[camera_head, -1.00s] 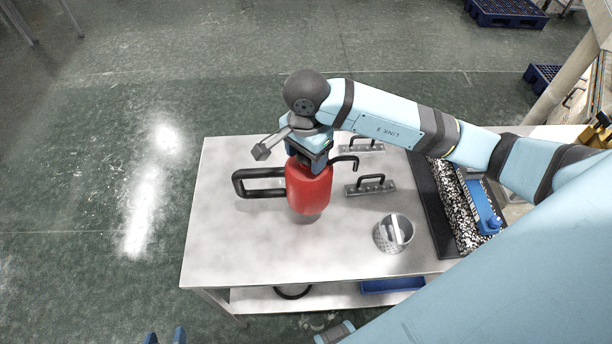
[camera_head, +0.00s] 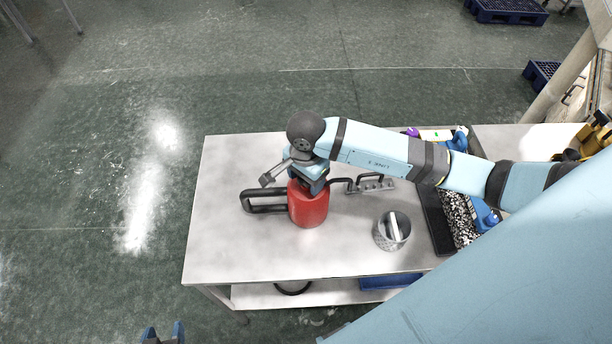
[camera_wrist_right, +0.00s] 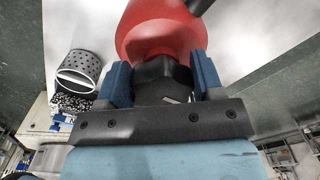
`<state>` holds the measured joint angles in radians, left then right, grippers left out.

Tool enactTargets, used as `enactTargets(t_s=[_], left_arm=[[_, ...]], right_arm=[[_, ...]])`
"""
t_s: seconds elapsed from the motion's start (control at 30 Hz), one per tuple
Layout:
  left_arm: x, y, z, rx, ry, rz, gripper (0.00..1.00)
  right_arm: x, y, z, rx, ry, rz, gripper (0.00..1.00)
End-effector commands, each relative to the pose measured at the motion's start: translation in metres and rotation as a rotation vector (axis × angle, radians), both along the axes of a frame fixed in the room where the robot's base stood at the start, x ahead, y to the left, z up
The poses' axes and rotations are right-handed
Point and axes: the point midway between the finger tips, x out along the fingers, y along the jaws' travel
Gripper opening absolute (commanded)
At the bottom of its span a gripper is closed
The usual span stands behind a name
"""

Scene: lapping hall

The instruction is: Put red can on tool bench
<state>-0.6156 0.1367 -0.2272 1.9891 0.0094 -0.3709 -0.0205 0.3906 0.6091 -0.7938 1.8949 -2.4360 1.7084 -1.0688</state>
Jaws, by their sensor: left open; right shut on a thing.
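The red can (camera_head: 308,207) is upright over the left-middle part of the pale tool bench (camera_head: 235,240). Its base looks to be at the bench top, and I see no clear gap under it. A black handle sticks out to its left and a black spout or hose to its right. My right gripper (camera_head: 310,183) is shut on the can's dark top from above. In the right wrist view the can (camera_wrist_right: 160,28) fills the top, with its dark neck between the blue fingers (camera_wrist_right: 162,82). My left gripper (camera_head: 163,335) is open and empty at the bottom edge, off the bench.
A perforated metal cup (camera_head: 392,232) stands right of the can. A black-handled metal plate (camera_head: 373,184) lies behind it, partly covered by my arm. A black tray (camera_head: 437,228) with speckled contents is at the right end. The bench's left part is clear.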

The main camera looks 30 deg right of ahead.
Motion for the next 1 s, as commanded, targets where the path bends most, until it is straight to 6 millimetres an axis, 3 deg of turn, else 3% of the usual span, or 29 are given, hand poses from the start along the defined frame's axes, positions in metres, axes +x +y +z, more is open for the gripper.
enactTargets(t_s=[0.07,0.1,0.2,0.6,1.0], left_arm=[[0.000,0.000,-0.004,-0.001,0.001,0.001,0.55],[0.000,0.000,-0.004,-0.001,0.002,0.000,0.55],[-0.001,-0.001,-0.003,-0.001,0.004,-0.001,0.55],[-0.001,-0.002,0.000,-0.003,0.001,-0.003,0.55],[-0.001,-0.004,-0.018,-0.007,0.006,-0.007,0.55]], right_arm=[[0.001,0.000,-0.002,0.001,-0.002,0.000,0.00],[0.000,0.000,-0.004,0.000,0.000,0.000,0.63],[0.000,0.000,-0.002,0.000,0.000,0.000,0.86],[0.001,0.000,0.005,0.000,-0.003,0.000,0.86],[0.002,0.000,0.085,0.000,-0.006,0.002,0.86]])
